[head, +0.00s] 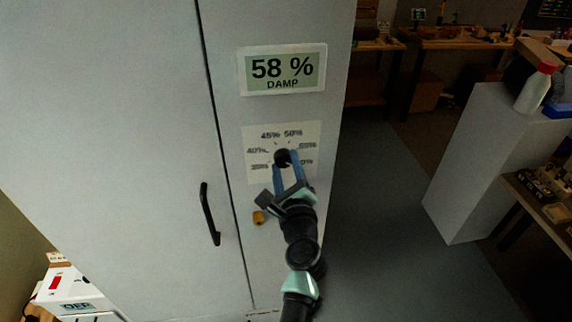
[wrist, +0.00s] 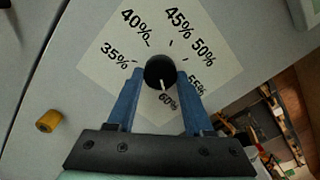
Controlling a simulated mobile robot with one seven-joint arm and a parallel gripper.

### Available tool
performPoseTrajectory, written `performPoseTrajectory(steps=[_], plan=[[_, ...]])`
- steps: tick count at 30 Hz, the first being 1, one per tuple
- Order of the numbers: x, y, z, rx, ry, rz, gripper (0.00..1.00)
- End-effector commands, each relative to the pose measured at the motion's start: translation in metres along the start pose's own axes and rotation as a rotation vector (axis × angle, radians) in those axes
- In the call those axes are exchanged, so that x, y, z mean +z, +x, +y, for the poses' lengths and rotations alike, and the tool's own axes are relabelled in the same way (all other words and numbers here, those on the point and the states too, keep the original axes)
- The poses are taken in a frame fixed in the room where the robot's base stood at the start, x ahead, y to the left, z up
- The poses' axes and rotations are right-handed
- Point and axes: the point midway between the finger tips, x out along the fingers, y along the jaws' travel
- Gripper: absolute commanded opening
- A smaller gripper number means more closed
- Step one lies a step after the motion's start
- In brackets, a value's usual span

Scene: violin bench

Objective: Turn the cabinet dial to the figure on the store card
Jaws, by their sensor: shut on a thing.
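The cabinet dial (head: 282,157) is a round black knob on a white scale plate (head: 255,138) on the cabinet front. In the wrist view the dial (wrist: 159,70) has a white pointer mark that points down, close to the 60% label. Labels run from 35% through 40%, 45%, 50% and 55% to 60%. My gripper (head: 285,166) is shut on the dial, with one blue finger on each side, as the wrist view of my gripper (wrist: 161,80) also shows. A display (head: 283,69) above reads 58 % DAMP. I cannot make out a store card.
The grey cabinet (head: 110,120) has a black door handle (head: 209,214) left of the dial. A small brass knob (head: 259,218) sits below the plate. A white box marked OFF (head: 72,290) is at lower left. A white block (head: 490,165) with a bottle stands right, across open floor.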

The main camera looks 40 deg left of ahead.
Motion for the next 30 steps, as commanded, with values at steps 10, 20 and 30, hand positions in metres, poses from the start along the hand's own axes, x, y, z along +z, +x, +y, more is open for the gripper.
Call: performPoseTrajectory(steps=[10,20,30], plan=[[-0.001,0.000,0.000,0.000,0.010,0.001,0.00],[-0.001,0.000,0.000,0.000,0.007,0.000,0.81],[-0.001,-0.011,0.000,0.000,0.007,0.000,0.81]])
